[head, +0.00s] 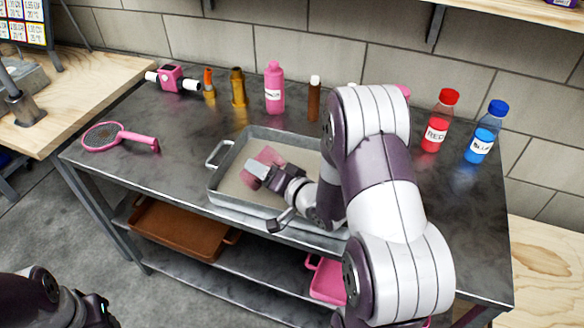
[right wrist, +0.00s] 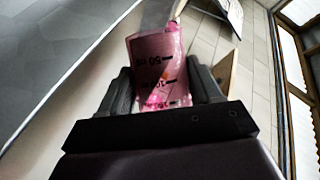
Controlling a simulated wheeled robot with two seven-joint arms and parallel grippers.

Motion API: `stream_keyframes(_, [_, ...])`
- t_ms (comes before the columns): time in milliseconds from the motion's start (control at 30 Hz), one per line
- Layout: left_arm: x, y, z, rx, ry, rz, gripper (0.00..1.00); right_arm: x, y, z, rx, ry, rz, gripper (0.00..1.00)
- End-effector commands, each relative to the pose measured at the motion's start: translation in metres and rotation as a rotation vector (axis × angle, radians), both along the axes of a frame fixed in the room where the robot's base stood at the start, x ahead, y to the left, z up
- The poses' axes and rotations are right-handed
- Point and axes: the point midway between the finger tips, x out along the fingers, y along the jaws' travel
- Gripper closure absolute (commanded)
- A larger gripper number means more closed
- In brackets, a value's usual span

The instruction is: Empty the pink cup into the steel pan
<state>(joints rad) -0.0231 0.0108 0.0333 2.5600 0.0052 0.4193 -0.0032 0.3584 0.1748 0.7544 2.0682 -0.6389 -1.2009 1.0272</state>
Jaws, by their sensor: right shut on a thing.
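The steel pan (head: 226,187) is a wide rectangular tray with a handle, standing on the dark metal table. The pink cup (head: 268,156) is see-through and shows over the pan, partly hidden by my right gripper (head: 262,172). In the right wrist view the cup (right wrist: 160,65) has black volume marks and sits between the two fingers, which are shut on it. The cup looks tilted; its contents cannot be made out. My left gripper (head: 98,312) is low at the bottom left edge, away from the table, and its fingers are not clear.
Behind the pan stand a pink bottle (head: 274,90), a brown bottle (head: 314,100), and an amber bottle (head: 238,88). Red (head: 438,122) and blue (head: 486,132) bottles stand at right. A pink-handled sieve (head: 118,137) lies at left. My right arm hides the table's middle right.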

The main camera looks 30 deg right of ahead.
Motion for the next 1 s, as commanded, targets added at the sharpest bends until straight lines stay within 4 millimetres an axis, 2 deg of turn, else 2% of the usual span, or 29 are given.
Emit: stream_keyframes(1000, [0.0,0.0,-0.0002,0.0,0.0,0.0,0.57,0.0003,-0.0003,0.0079,0.137,-0.006,-0.001,0.71])
